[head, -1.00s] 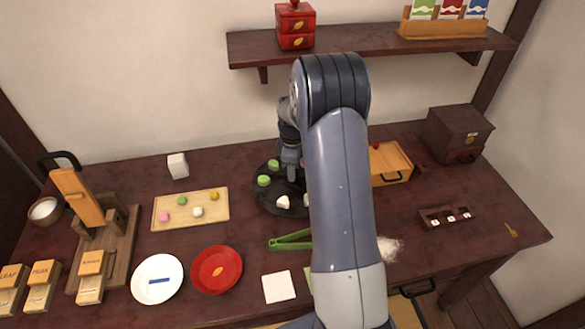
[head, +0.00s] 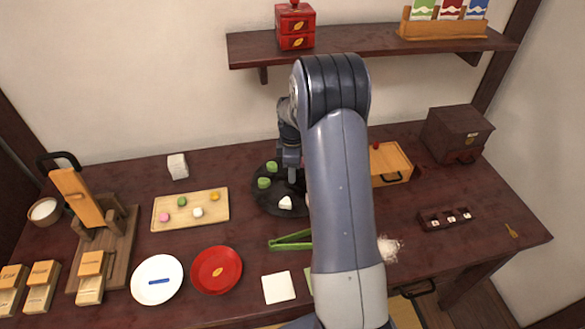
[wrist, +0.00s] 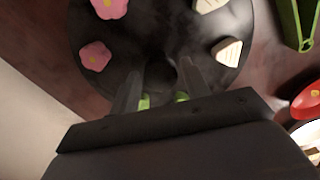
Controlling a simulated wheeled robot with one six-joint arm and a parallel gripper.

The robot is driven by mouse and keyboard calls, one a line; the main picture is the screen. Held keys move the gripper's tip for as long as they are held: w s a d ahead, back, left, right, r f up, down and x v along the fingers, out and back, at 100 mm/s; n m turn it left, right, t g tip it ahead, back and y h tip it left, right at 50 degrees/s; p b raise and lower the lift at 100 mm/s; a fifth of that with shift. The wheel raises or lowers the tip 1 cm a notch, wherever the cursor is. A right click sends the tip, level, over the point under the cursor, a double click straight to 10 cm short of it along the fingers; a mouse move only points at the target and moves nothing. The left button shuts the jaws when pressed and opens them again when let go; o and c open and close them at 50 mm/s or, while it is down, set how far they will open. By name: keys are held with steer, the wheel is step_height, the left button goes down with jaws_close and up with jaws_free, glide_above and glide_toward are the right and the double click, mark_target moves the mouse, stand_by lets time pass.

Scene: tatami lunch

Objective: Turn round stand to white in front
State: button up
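The round stand (head: 262,200) is a dark disc on the table, partly hidden by my arm in the head view. In the head view two green sweets (head: 268,174) are at its left and a white sweet (head: 286,203) is at its front. In the wrist view the stand (wrist: 135,40) also carries pink sweets (wrist: 95,55) and white sweets (wrist: 228,50). Bits of green show beside my fingers. My gripper (wrist: 162,72) is over the middle of the stand, its fingers on either side of a dark central knob. It appears shut on that knob, though the contact is dim.
A wooden tray (head: 160,222) with small sweets lies left of the stand. Green tongs (head: 292,241) lie in front, near a red plate (head: 232,258) and a white plate (head: 147,295). A wooden box (head: 395,160) stands behind to the right. A shelf hangs above.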

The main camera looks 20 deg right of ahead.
steer(key=shift+o, duration=1.1)
step_height(320, 180, up, 11)
steer(key=shift+f, duration=0.15)
step_height(320, 180, down, 11)
steer(key=shift+r, duration=0.1)
stand_by(0.4)
